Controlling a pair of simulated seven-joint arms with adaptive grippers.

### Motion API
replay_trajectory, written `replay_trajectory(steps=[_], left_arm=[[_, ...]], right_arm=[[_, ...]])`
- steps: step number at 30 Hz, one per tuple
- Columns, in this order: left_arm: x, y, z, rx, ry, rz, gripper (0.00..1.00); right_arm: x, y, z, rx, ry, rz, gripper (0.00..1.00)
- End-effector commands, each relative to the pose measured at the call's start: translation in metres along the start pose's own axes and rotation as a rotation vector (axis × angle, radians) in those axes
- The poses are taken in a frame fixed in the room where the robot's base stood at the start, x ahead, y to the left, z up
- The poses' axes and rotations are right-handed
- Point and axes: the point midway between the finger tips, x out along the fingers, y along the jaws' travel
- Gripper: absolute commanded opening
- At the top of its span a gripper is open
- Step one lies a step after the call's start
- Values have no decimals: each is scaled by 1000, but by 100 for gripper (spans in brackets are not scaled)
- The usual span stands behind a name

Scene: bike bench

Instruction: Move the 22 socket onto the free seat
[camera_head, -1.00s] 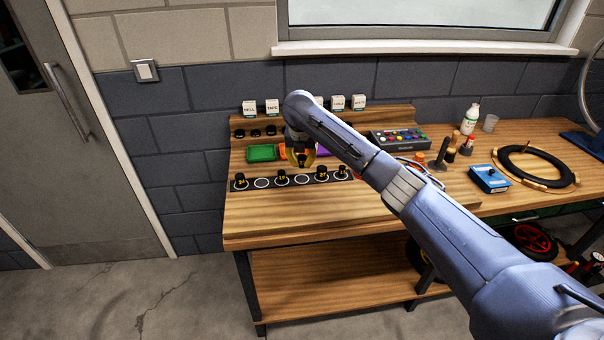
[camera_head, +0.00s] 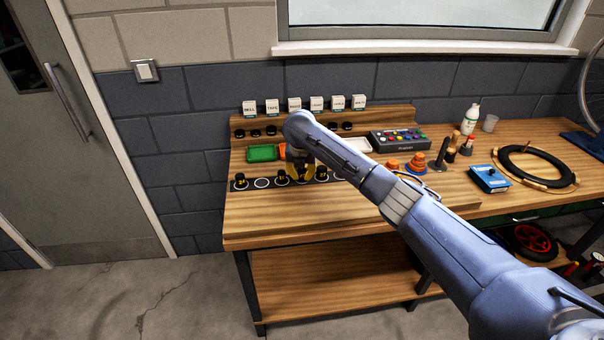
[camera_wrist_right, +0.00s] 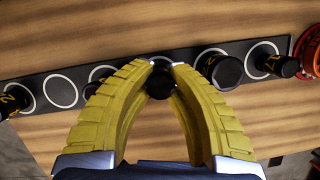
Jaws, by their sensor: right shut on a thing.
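My right gripper (camera_head: 303,172) is shut on a dark socket (camera_wrist_right: 160,86), seen end-on between the yellow fingers in the wrist view. No number on it is readable. The gripper is low over the dark seat strip (camera_head: 250,186), at the seat between two standing sockets (camera_head: 282,177) and (camera_head: 323,174). I cannot tell whether the held socket touches the strip. An empty white-ringed seat (camera_wrist_right: 60,91) lies further left. Another black socket (camera_wrist_right: 8,103) stands at the left end, and one (camera_wrist_right: 285,66) with a yellow marking stands at the right end. My left gripper is not in view.
Behind the strip are a green tray (camera_head: 263,153), a pale tray (camera_head: 357,146) and labelled white blocks (camera_head: 272,106). Orange parts (camera_head: 416,161) and a button box (camera_head: 400,139) stand to the right. The front of the wooden bench (camera_head: 300,215) is clear.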

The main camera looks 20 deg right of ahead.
Motion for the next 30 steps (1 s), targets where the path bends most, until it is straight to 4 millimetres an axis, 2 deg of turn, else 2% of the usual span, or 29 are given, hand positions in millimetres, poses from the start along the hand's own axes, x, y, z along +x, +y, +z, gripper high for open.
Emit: replay_trajectory(steps=[3, 4, 9, 20, 23, 30], left_arm=[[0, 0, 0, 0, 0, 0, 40], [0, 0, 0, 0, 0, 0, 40], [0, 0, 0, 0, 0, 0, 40], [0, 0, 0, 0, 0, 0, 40], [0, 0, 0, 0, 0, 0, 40], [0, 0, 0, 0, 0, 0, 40]], right_arm=[[2, 0, -1, 0, 0, -1, 0], [2, 0, -1, 0, 0, -1, 19], [2, 0, -1, 0, 0, -1, 38], [-3, 0, 1, 0, -1, 1, 38], [-15, 0, 1, 0, -2, 2, 38], [-57, 0, 1, -1, -4, 2, 38]])
